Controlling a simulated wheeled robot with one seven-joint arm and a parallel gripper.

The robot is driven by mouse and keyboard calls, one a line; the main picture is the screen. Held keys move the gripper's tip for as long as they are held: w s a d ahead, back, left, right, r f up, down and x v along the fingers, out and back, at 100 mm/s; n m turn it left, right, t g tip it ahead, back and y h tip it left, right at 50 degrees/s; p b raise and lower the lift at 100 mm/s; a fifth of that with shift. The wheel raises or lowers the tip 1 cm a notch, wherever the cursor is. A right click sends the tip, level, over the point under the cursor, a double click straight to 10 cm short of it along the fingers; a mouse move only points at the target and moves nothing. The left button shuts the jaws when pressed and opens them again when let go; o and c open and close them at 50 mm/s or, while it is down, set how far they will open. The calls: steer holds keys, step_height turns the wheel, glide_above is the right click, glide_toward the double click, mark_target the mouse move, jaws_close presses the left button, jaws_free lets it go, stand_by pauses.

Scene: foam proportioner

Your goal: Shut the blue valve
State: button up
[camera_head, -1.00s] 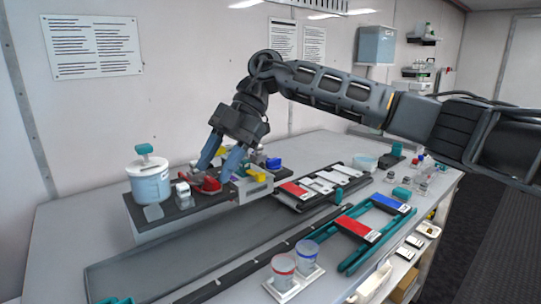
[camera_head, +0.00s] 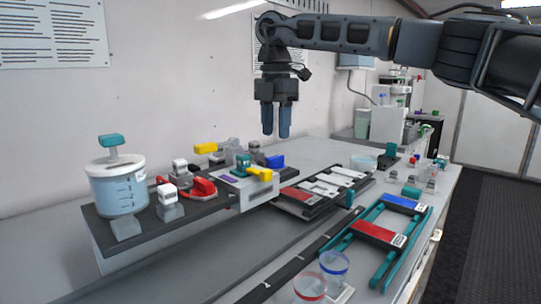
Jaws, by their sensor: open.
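The blue valve handle (camera_head: 275,161) is at the back right end of the dark manifold board (camera_head: 148,228), partly crowded by nearby grey and teal parts. My gripper (camera_head: 276,134) points straight down in the air, in line with the blue valve and above it in the picture. A gap separates its fingertips from the handle, and it holds nothing. The fingers appear close together from this angle, but the jaws are open. How far the blue handle is turned is hard to tell at this size.
A red valve handle (camera_head: 203,187) lies left of the blue one. Yellow handles (camera_head: 261,174) and (camera_head: 206,148) stand close around. Teal rails (camera_head: 352,240) carry red and blue blocks on the right.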

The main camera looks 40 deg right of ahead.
mark_target(275, 157)
steer(key=shift+f, duration=3.2)
steer(key=shift+c, duration=0.4)
jaws_close()
